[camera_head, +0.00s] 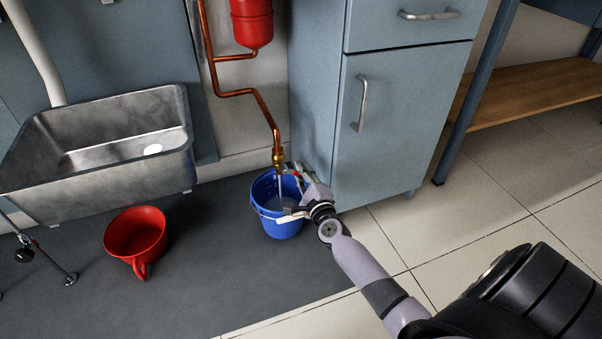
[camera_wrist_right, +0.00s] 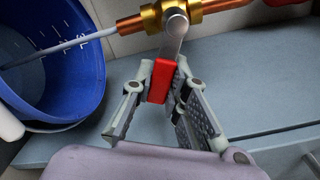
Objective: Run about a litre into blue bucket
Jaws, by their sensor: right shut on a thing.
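The blue bucket (camera_head: 267,223) stands upright on the dark floor mat, under the brass tap (camera_head: 278,157) at the end of a copper pipe. A thin pale stream runs from the tap into the bucket, and a paler surface shows inside it. In the right wrist view the blue bucket (camera_wrist_right: 82,85) has white marks on its inner wall, and the stream (camera_wrist_right: 50,50) crosses its mouth. The level against the marks is unclear. My right gripper (camera_wrist_right: 160,86) is shut on the tap's red lever (camera_wrist_right: 161,80). In the head view the right gripper (camera_head: 301,181) is beside the tap, partly covering the bucket's right side.
A red mug-shaped pot (camera_head: 136,232) sits on the mat to the left. A metal sink (camera_head: 110,180) stands behind it. A blue-grey cabinet (camera_head: 395,120) is close to the right of the bucket. A red vessel (camera_head: 252,22) hangs on the pipe.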

